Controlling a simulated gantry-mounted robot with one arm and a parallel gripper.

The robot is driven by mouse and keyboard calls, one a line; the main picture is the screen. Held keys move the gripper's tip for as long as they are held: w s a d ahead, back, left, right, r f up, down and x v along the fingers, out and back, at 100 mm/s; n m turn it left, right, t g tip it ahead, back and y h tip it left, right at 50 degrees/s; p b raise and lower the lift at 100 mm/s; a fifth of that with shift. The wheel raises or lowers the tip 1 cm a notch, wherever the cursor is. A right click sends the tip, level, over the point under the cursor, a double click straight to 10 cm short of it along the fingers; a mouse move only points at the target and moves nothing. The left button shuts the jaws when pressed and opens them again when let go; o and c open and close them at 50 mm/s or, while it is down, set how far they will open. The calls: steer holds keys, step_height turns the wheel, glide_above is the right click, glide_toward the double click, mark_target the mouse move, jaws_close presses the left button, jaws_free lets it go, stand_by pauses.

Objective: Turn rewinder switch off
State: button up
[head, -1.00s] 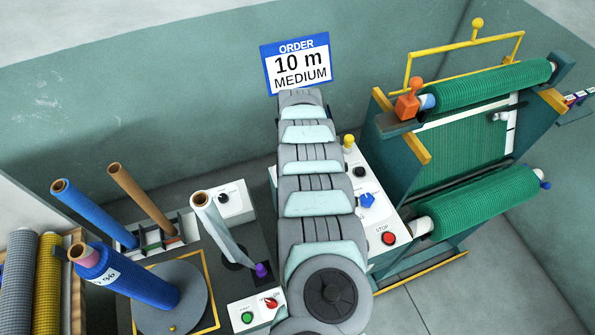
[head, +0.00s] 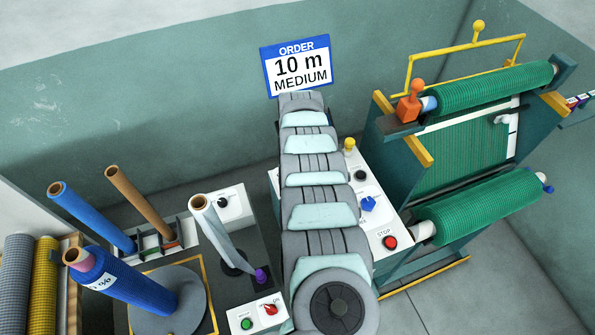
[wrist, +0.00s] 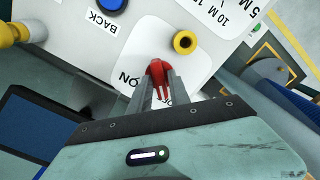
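A red switch (wrist: 159,74) stands on a white panel in the wrist view, with an "ON" label to its left and another label partly hidden at its right. My gripper (wrist: 160,88) has its two grey fingers on either side of the red switch, close against it, and looks shut on it. The fingers partly hide the switch's base, so its exact setting is unclear. In the head view my arm covers the gripper and this switch.
In the head view, a red STOP button (head: 390,242) and blue knob (head: 368,204) sit right of my arm, before green netting rolls (head: 485,205).

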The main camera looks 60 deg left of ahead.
steer(key=shift+o, duration=1.2)
step_height(320, 180, up, 11)
steer(key=b, duration=0.1)
steer(key=shift+b, duration=0.4)
steer(key=shift+f, duration=0.1)
